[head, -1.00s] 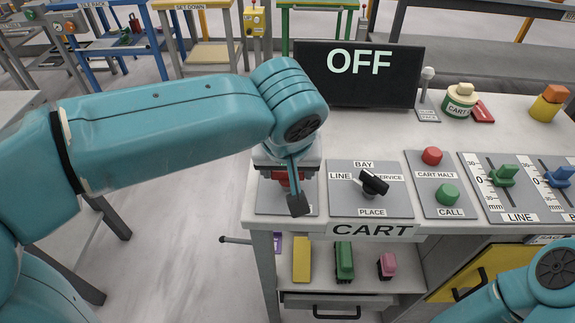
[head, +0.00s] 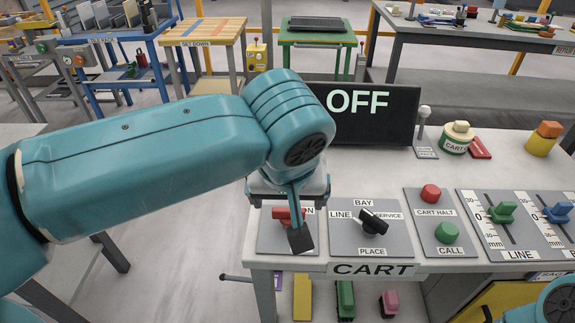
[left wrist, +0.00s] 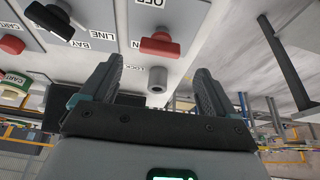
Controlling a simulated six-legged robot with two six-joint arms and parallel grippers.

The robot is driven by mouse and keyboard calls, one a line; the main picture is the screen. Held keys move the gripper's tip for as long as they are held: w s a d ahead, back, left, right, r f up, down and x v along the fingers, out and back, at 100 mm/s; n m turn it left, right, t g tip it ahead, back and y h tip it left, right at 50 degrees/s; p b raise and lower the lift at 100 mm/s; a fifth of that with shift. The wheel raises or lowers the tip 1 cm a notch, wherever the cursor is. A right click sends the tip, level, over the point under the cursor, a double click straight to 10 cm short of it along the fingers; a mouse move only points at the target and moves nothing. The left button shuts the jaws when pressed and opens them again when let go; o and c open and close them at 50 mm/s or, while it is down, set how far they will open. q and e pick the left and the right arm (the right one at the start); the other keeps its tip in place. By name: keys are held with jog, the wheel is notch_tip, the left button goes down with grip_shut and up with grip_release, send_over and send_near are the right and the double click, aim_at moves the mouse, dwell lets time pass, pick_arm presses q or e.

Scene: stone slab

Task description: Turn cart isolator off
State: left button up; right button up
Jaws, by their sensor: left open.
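The cart isolator has a red handle (head: 284,214) on a grey plate at the left end of the cart console, partly hidden by my left gripper (head: 300,240). In the left wrist view the red handle (left wrist: 160,45) lies crosswise beyond the fingertips, between an OFF label and a grey cylinder (left wrist: 157,79). My left gripper (left wrist: 160,72) is open, with its fingers to either side of the cylinder in that view and nothing visibly held. The display (head: 366,115) reads OFF. My right gripper is out of view.
A black selector knob (head: 373,222) is right of the isolator. Beyond it are a red button (head: 430,194), a green button (head: 447,233) and slider levers. A short post (head: 422,120) and a green CART drum (head: 456,140) stand behind. Open floor lies left of the console.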

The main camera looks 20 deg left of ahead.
pick_arm(q)
jog(key=p+v, duration=0.2)
jog(key=v, duration=0.8)
jog(key=shift+r, duration=0.25)
jog(key=shift+s, duration=0.1)
